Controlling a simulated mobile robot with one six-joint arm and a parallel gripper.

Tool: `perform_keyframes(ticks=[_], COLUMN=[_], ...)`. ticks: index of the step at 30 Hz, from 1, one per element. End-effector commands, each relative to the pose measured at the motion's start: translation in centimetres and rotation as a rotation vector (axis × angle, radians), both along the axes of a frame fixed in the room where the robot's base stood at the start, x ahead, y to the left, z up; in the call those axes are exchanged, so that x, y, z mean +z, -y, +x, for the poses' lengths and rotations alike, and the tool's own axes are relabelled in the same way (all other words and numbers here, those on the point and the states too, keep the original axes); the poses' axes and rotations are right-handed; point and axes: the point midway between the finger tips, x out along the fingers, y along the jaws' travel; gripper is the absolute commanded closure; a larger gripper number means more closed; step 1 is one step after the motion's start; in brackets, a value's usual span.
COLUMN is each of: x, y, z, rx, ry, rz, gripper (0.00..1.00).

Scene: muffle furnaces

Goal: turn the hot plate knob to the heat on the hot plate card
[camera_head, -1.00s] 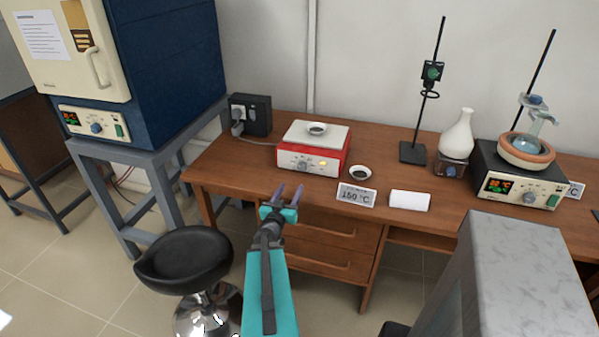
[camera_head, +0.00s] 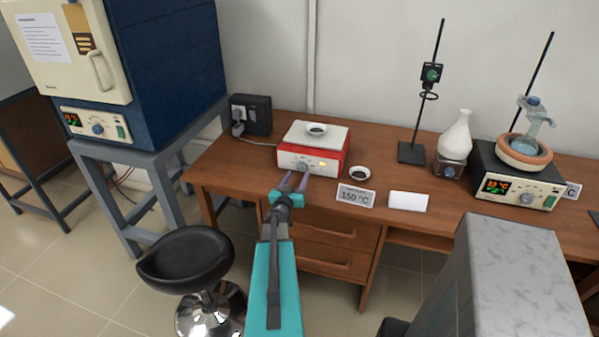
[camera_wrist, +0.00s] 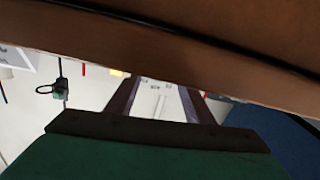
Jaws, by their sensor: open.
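The red hot plate (camera_head: 325,158) stands on the wooden desk, with a white top and a white front panel. Its round knob (camera_head: 302,166) is on the front panel, left of a small yellow light. A small dark-filled dish (camera_head: 316,130) sits on its top. The hot plate card (camera_head: 355,195) stands in front of it to the right and reads 150 °C. My gripper (camera_head: 294,181) is open, its fingers pointing at the front panel just below the knob; contact cannot be told. In the wrist view, the gripper (camera_wrist: 160,100) shows two spread fingers with nothing clearly between them.
A second small dish (camera_head: 360,173) and a white block (camera_head: 408,201) are on the desk (camera_head: 235,160) nearby. A stand, white flask (camera_head: 457,135) and another heater (camera_head: 520,185) are right. A black stool (camera_head: 186,258) is below left. A blue furnace (camera_head: 170,75) stands left.

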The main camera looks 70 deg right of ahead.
Motion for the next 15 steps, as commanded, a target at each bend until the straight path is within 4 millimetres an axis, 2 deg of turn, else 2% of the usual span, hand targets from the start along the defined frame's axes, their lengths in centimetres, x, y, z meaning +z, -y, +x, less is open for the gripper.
perform_keyframes(ticks=[6,15], x=[0.1,0.0], y=[2.0,3.6], z=[0.2,0.2], rx=[0.000,0.000], ry=[0.000,0.000], rz=[-0.001,0.000], gripper=[0.52,0.52])
